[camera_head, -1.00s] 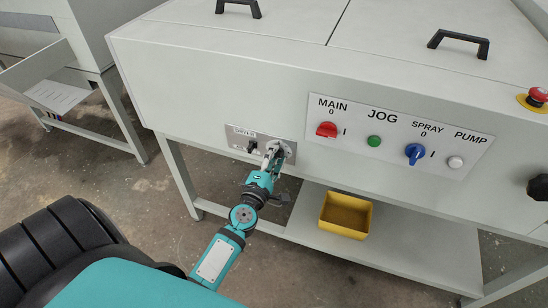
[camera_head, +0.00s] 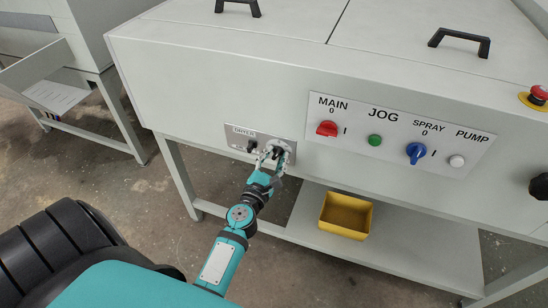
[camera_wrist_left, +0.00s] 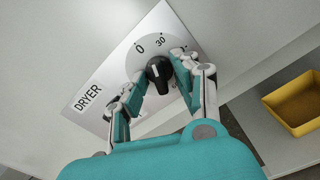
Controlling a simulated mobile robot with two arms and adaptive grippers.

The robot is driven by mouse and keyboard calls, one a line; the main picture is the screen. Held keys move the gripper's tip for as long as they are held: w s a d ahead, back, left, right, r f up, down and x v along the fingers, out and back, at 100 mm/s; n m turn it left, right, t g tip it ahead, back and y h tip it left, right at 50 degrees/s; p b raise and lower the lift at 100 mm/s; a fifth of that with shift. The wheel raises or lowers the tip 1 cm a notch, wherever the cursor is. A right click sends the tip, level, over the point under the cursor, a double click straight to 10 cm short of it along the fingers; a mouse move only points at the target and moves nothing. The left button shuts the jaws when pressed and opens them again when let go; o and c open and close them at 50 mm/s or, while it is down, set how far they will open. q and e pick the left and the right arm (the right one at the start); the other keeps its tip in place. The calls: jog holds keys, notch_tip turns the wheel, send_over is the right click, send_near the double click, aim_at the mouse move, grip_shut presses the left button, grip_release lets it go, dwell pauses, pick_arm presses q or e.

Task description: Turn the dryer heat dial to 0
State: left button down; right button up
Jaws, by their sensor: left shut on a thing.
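The dryer heat dial is a black knob (camera_wrist_left: 159,73) on a pale round scale with 0 and 30 legible, on the DRYER plate (camera_wrist_left: 100,85). The knob has a small white mark near its top, pointing roughly up in the left wrist view; I cannot tell its exact setting. My left gripper (camera_wrist_left: 157,78) has one finger on each side of the knob and is shut on it. In the head view my left gripper (camera_head: 276,155) is at the right part of the DRYER plate (camera_head: 236,133) and mostly hides the dial. My right gripper is in neither view.
A black switch (camera_head: 252,146) sits just left of my left gripper. Farther right is a panel with a red MAIN switch (camera_head: 327,129), green JOG button (camera_head: 375,140), blue SPRAY switch (camera_head: 415,152) and white PUMP button (camera_head: 456,161). A yellow bin (camera_head: 345,216) stands on the lower shelf.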

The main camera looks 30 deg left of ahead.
aim_at(280, 122)
pick_arm(q)
jog(key=n, duration=0.5)
jog(key=shift+w+r, duration=0.1)
jog(key=shift+r, duration=0.05)
dwell(0.5)
jog(key=c, duration=1.4)
grip_release()
jog(key=shift+o, duration=0.2)
jog(key=shift+w+a+r, duration=0.15)
jog(key=shift+r, duration=0.8)
jog(key=shift+d+r, duration=0.2)
notch_tip(280, 122, up, 8)
jog(key=shift+f, duration=0.2)
